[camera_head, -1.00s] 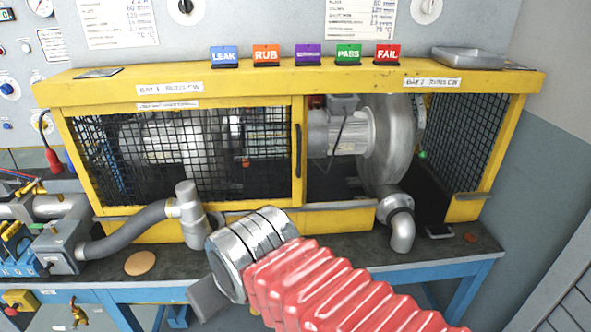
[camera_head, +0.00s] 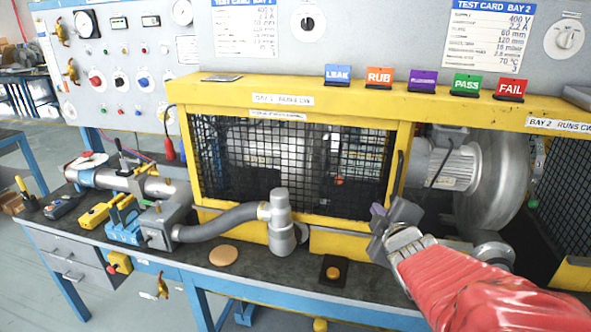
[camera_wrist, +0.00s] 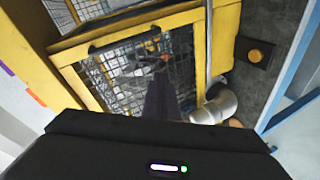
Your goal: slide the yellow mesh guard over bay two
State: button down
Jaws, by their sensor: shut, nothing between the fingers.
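The yellow mesh guard (camera_head: 300,120), a yellow frame with black wire mesh, stands over bay one, on the left of the yellow bench housing. Its black upright handle (camera_head: 398,178) is at its right edge. Bay two is uncovered at the front, with its grey motor (camera_head: 445,165) and round blower casing (camera_head: 497,180) in plain view. My gripper (camera_head: 380,217) is shut and empty, in front of the guard's lower right corner, below the handle. I cannot tell whether it touches the frame. In the wrist view, my dark fingers (camera_wrist: 160,92) overlap the mesh (camera_wrist: 135,70).
A grey hose (camera_head: 225,222) and upright grey pipe fitting (camera_head: 281,225) stand before the guard. An orange button on a black box (camera_head: 333,272) and a tan disc (camera_head: 223,256) lie on the bench top. Coloured tags (camera_head: 380,77) line the housing top.

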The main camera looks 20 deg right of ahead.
jog(key=s+d+n+t+y, duration=0.1)
jog(key=n, duration=0.2)
jog(key=s+d+n+t+y, duration=0.1)
jog(key=n+t, duration=0.1)
jog(key=s+d+n+t+y, duration=0.1)
jog(key=n+t+y, duration=0.1)
jog(key=n, duration=0.1)
jog(key=shift+s+d+f+n, duration=0.2)
jog(key=shift+s+f+n, duration=0.1)
jog(key=shift+f, duration=0.05)
jog(key=w+d, duration=0.4)
jog(key=w, duration=0.4)
jog(key=shift+w+d, duration=0.15)
jog(key=shift+d, duration=0.2)
dwell(0.6)
dwell(0.3)
